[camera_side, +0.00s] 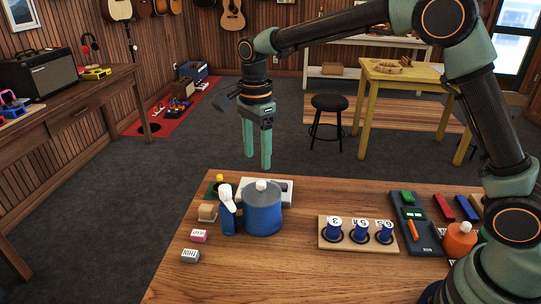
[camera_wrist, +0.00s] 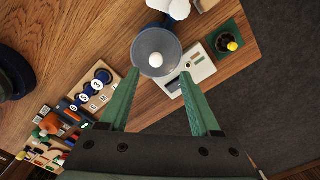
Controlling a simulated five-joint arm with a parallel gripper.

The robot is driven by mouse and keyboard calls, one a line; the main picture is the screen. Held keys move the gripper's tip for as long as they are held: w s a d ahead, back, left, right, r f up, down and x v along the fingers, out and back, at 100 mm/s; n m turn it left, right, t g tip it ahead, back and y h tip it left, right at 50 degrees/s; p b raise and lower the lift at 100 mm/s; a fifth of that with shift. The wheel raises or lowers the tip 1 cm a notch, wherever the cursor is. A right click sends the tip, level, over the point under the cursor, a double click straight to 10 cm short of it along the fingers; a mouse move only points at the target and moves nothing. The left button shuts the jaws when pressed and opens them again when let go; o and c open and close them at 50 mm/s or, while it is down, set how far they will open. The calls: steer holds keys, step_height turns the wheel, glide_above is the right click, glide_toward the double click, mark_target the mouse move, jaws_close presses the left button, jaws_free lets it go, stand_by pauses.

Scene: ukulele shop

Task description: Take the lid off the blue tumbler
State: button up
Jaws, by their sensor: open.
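The blue tumbler (camera_side: 262,215) stands upright near the left-back part of the wooden table. Its round grey-blue lid (camera_side: 262,193) sits on top with a white knob (camera_side: 261,185). In the wrist view, I look down on the lid (camera_wrist: 156,42) and its knob (camera_wrist: 155,60). My gripper (camera_side: 257,162) has two green fingers pointing down, apart and empty, above the tumbler. In the wrist view, my gripper (camera_wrist: 159,74) has its fingertips on either side of the lid's near edge. Whether the fingers touch anything is not shown; they appear to be above it.
A white-and-blue item (camera_side: 226,205) stands close against the tumbler's left. A white flat device (camera_side: 285,187) lies behind it. A wooden block with numbered blue spools (camera_side: 330,247) is to the right, with an orange bottle (camera_side: 460,238) farther right. Small labelled blocks (camera_side: 192,256) lie at left.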

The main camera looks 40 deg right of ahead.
mark_target(261, 182)
steer(key=shift+s+d+f, duration=0.15)
steer(key=shift+s+f, duration=0.05)
steer(key=shift+f, duration=1.6)
steer(key=shift+s+d+f, duration=0.1)
steer(key=shift+s+f, duration=0.05)
steer(key=shift+f, duration=1.6)
jaws_close()
